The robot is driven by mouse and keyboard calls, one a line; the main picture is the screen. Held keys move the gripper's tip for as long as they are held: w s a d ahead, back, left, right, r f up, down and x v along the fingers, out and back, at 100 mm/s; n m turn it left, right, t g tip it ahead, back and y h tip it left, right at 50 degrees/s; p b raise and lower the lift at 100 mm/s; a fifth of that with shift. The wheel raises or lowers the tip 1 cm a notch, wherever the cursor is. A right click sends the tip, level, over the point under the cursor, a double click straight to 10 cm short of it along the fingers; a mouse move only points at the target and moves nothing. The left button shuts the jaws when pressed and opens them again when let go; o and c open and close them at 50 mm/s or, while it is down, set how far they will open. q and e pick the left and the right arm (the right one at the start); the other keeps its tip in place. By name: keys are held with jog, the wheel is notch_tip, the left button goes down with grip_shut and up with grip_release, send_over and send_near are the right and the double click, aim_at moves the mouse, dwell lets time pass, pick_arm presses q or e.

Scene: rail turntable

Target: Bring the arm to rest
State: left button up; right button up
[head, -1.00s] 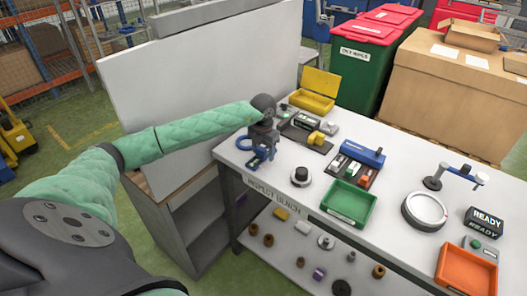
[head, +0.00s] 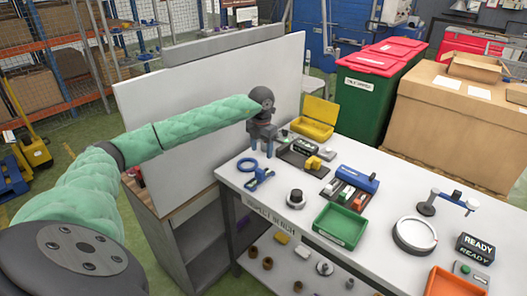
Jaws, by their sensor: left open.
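My left arm in its green sleeve reaches in from the left. My left gripper (head: 268,147) is open and empty, pointing down above the back left part of the white workbench (head: 277,187). My right gripper is out of view.
A white panel (head: 205,85) stands behind the arm. A yellow open bin (head: 316,117), a tray with a blue-topped fixture (head: 354,179), a green bin (head: 341,225), a round white dial (head: 414,234) and an orange bin (head: 455,283) occupy the bench.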

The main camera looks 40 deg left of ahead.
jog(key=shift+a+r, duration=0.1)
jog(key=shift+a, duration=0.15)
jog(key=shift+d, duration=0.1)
